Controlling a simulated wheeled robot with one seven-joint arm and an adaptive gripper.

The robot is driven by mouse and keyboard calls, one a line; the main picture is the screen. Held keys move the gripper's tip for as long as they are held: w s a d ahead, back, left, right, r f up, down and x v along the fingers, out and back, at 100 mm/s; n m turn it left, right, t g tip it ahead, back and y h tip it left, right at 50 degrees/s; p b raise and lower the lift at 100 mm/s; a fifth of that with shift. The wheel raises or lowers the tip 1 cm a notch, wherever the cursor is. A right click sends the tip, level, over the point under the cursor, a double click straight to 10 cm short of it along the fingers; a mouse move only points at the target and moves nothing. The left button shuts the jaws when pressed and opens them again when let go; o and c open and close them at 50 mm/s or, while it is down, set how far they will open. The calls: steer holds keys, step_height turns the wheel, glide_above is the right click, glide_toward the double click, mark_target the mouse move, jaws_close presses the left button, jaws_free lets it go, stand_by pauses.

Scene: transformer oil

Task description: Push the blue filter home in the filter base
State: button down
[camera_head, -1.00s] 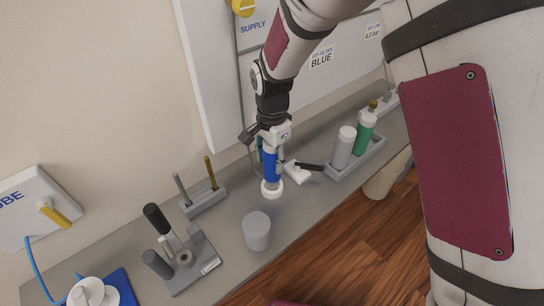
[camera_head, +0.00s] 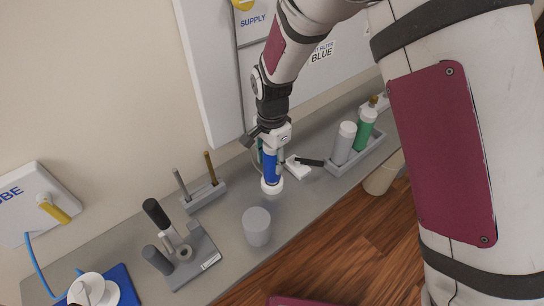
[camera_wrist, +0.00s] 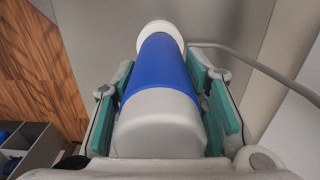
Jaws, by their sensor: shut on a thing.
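My gripper (camera_head: 271,148) is shut on the blue filter (camera_head: 271,166), which hangs almost upright above the grey bench. In the wrist view the filter (camera_wrist: 163,65) has a blue sleeve and a pale near end, with a green-padded finger on each side. A white round piece (camera_head: 272,188) is at its lower end; it also shows at the far end in the wrist view (camera_wrist: 160,31). I cannot tell whether this is the filter's own cap or the filter base. A white block (camera_head: 296,168) with a black lever stands just right of it.
A grey cup (camera_head: 257,226) stands in front of the filter. A tray (camera_head: 352,160) with a white and a green bottle is to the right. A rod rack (camera_head: 205,197) and a lever stand (camera_head: 190,258) are to the left. A hose (camera_wrist: 250,62) runs beside the filter.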

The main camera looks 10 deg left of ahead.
steer(key=shift+f, duration=0.75)
steer(key=c, duration=0.9)
jaws_free()
steer(key=shift+o, duration=0.2)
step_height(320, 180, up, 12)
steer(key=s+d+r+n+t+y+b, duration=0.1)
steer(key=s+d+r+n+t+b, duration=0.15)
steer(key=d+r, duration=1.1)
steer(key=s+d+r+n+t+h+b, duration=0.1)
steer(key=s+d+n+t, duration=0.2)
steer(key=s+d, duration=1)
steer(key=n, duration=0.3)
steer(key=shift+d+r+b, duration=0.15)
steer(key=shift+d+b, duration=0.1)
steer(key=shift+b, duration=0.1)
